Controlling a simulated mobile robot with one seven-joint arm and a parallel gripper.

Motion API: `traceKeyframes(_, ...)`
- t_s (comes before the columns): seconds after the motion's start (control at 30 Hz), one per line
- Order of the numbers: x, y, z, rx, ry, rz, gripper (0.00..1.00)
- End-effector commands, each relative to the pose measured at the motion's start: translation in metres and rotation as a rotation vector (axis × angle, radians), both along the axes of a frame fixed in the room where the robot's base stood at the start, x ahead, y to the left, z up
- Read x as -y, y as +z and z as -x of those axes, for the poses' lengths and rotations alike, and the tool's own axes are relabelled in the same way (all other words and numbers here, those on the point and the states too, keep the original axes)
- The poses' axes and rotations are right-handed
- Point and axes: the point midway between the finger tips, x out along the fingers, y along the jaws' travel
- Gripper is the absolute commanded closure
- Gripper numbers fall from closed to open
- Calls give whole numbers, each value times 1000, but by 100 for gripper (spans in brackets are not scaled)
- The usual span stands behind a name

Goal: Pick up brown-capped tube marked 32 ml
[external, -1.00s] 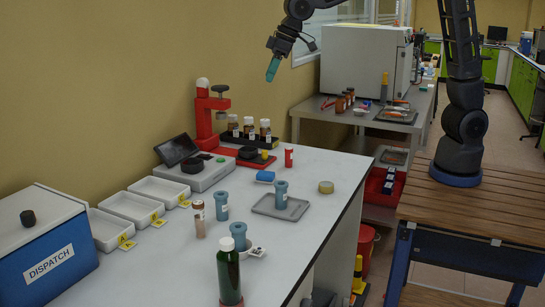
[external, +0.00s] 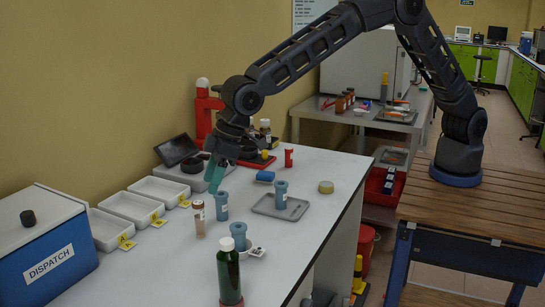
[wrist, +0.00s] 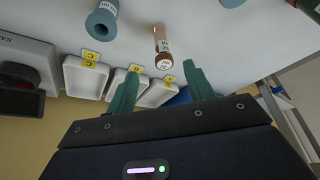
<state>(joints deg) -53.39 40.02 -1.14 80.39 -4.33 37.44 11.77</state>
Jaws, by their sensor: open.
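The brown-capped tube (external: 200,220) stands upright on the white bench, with a pale label on its side. My gripper (external: 213,178) has teal fingers and points down, above and a little behind the tube in the external view. In the wrist view my gripper (wrist: 162,82) is open and empty, with the tube between the lines of its fingers but not touching them.
A blue-grey holder (external: 221,205) stands close beside the tube, and another (external: 238,236) stands nearer the front. A green bottle (external: 229,270) stands in front. A grey tray (external: 262,208) lies to the right.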

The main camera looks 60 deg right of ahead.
Motion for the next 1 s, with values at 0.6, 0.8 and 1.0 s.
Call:
traceKeyframes(0.6, -18, -55, -16, 1, 2, 1, 47)
traceKeyframes(0.8, -24, -70, -20, -1, 2, 2, 47)
traceKeyframes(1.0, -33, -93, -28, -1, 1, 0, 47)
